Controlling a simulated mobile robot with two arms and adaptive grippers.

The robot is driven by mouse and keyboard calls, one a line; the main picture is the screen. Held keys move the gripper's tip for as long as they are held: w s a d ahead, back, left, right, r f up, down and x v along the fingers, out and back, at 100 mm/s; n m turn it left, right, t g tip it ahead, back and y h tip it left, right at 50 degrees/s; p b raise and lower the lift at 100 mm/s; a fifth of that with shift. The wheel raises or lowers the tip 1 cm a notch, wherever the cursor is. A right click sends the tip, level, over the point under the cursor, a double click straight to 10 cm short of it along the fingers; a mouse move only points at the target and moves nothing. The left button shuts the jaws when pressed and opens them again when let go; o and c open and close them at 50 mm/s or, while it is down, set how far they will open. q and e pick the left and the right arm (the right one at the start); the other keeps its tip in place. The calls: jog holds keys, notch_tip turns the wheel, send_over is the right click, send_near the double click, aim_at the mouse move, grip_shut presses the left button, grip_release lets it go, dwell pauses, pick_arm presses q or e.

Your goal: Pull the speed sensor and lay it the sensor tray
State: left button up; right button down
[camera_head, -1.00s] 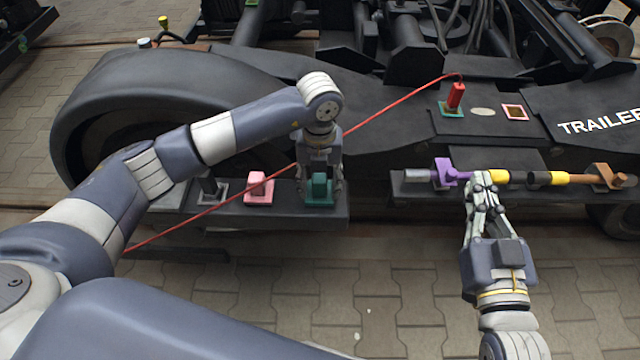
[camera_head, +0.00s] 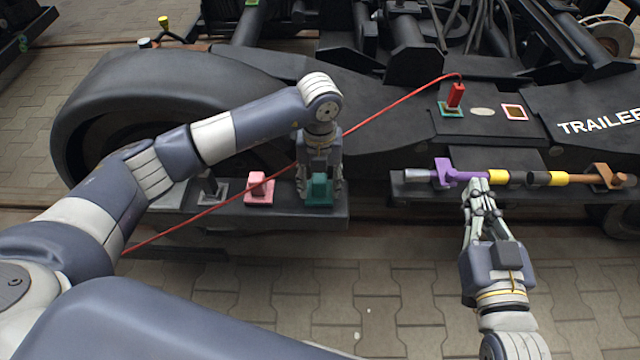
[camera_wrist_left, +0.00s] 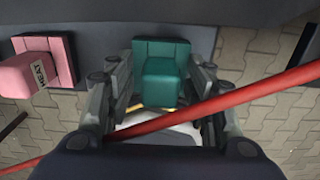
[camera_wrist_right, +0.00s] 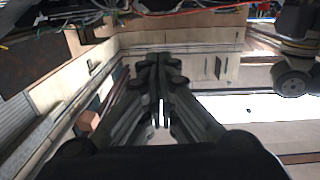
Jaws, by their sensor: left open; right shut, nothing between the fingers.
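A teal block on a teal base (camera_head: 319,188) stands on the dark ledge at the front; which part is the speed sensor is not clear to me. My left gripper (camera_head: 319,192) points down with open fingers on either side of this block. The left wrist view shows the teal block (camera_wrist_left: 160,80) between the fingers with gaps, not gripped. A pink block (camera_head: 259,187), marked HEAT in the left wrist view, is left of it. My right gripper (camera_head: 478,183) is shut and empty, just in front of the rod with a purple clamp (camera_head: 446,173). No sensor tray is clearly identifiable.
A red cable (camera_head: 400,101) runs from a red plug (camera_head: 456,95) diagonally past my left gripper, crossing below it in the left wrist view. A grey block (camera_head: 211,188) stands left of the pink one. Paved floor in front is clear.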

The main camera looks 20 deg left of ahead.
pick_arm(q)
grip_shut()
